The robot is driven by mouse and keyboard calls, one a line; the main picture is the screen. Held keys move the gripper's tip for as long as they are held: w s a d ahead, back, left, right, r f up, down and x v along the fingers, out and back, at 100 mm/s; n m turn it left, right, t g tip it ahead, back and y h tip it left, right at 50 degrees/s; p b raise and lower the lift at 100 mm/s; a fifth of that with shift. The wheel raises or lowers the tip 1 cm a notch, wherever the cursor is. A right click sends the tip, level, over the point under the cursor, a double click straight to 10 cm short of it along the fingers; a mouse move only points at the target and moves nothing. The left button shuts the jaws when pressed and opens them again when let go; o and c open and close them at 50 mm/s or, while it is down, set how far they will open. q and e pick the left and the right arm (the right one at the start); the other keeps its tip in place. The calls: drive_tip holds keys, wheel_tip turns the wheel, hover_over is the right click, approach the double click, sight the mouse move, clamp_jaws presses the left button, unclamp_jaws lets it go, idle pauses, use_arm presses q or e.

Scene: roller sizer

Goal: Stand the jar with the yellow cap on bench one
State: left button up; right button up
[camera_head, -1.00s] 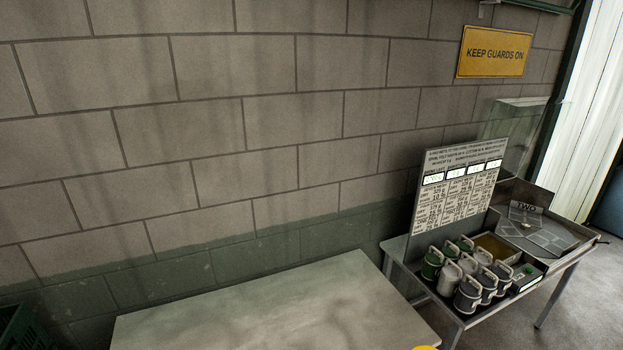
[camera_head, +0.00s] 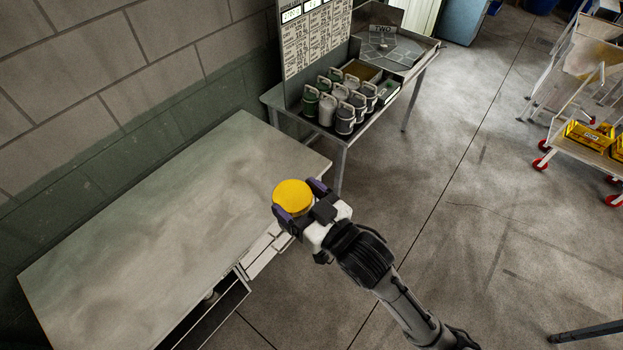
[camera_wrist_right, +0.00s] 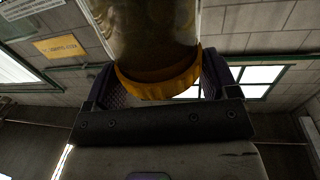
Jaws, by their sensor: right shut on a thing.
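The jar's yellow cap (camera_head: 292,195) shows from above in the head view, facing up; the cap and gripper hide the jar body there. In the right wrist view the clear jar (camera_wrist_right: 152,35), with brownish contents, shows beside its cap (camera_wrist_right: 160,82). My right gripper (camera_head: 297,204) is shut on the jar close to the cap, a finger on each side. It appears at the front right edge of a bare grey bench (camera_head: 165,225); I cannot tell its height above it. No number shows on this bench. My left gripper is not in view.
Behind is a table (camera_head: 355,137) with a "TWO" sign (camera_head: 383,28), several lidded cans (camera_head: 328,110) and a chart board (camera_head: 318,35). A drawer or shelf (camera_head: 205,310) is below the bench's front edge. A trolley with yellow boxes (camera_head: 588,137) stands right. The bench top is clear.

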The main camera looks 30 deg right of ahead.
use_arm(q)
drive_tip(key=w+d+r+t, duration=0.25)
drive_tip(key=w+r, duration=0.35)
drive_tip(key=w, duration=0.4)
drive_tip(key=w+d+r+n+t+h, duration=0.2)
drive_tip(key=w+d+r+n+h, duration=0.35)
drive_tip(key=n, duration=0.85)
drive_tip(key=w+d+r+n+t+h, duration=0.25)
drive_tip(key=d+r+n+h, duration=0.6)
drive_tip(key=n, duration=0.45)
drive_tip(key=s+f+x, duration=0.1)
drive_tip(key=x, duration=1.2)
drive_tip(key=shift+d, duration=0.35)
use_arm(e)
drive_tip(key=s+a+n+g+y, duration=0.2)
drive_tip(key=a+n+g+y, duration=0.1)
drive_tip(key=a+y, duration=0.3)
drive_tip(key=shift+a+f+n+g+y, duration=0.3)
drive_tip(key=shift+a+n, duration=0.6)
drive_tip(key=shift+a, duration=0.3)
